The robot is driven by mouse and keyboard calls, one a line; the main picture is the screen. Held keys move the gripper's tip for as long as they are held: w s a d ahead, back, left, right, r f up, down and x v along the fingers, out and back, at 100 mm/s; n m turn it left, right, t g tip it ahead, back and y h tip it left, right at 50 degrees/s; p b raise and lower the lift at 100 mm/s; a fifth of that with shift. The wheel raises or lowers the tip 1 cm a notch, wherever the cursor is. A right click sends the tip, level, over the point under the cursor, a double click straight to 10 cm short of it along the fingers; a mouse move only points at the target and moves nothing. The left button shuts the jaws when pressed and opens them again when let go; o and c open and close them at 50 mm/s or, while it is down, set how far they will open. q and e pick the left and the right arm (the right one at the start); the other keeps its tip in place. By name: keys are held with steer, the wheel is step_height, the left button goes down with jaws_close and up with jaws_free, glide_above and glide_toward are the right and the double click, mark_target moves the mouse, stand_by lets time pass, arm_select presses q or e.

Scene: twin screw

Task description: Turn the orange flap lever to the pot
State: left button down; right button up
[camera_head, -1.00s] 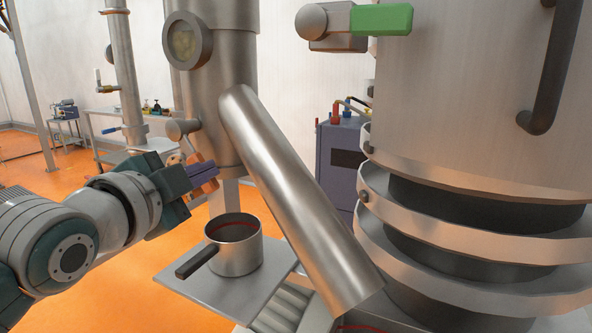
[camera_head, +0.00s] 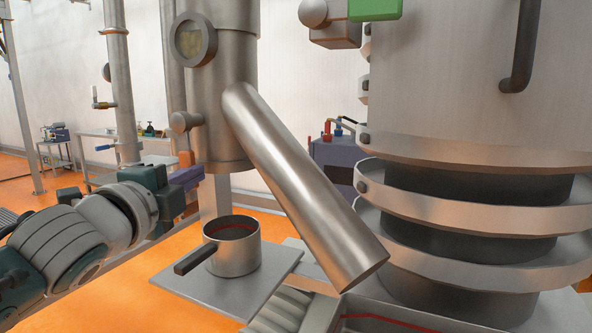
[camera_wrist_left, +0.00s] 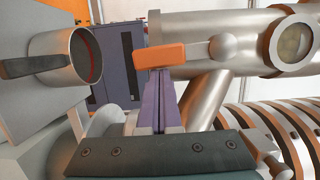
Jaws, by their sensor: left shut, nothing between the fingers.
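The orange flap lever (camera_head: 185,159) hangs below a round metal knob on the upright steel pipe; its lower part may be hidden by my fingers. In the left wrist view the orange lever (camera_wrist_left: 160,55) lies across just beyond my fingertips. My left gripper (camera_head: 188,177) is shut and empty, its purple fingers at the lever; I cannot tell whether they touch. The fingers also show in the wrist view (camera_wrist_left: 158,100). My right gripper is not in view.
The pot stands on a square metal plate (camera_head: 262,283). A thick slanted steel tube (camera_head: 305,190) runs down from the pipe, right of the pot. A large ringed steel vessel (camera_head: 470,100) fills the right side. A purple-grey cabinet (camera_head: 336,160) stands behind.

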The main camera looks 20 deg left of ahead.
arm_select(q)
steer(key=shift+w+a+f+m+t+h+b, duration=0.15)
steer(key=shift+a+m+t+b, duration=0.15)
steer(key=shift+a+m+b, duration=0.85)
steer(key=shift+a+m+t+h+b, duration=0.1)
steer(key=shift+a+m+t+b, duration=0.2)
steer(key=shift+a+m+b, duration=0.8)
steer(key=shift+w+a+f+m+t+h+b, duration=0.15)
steer(key=shift+a+m+t+b, duration=0.35)
steer(key=shift+m, duration=1.25)
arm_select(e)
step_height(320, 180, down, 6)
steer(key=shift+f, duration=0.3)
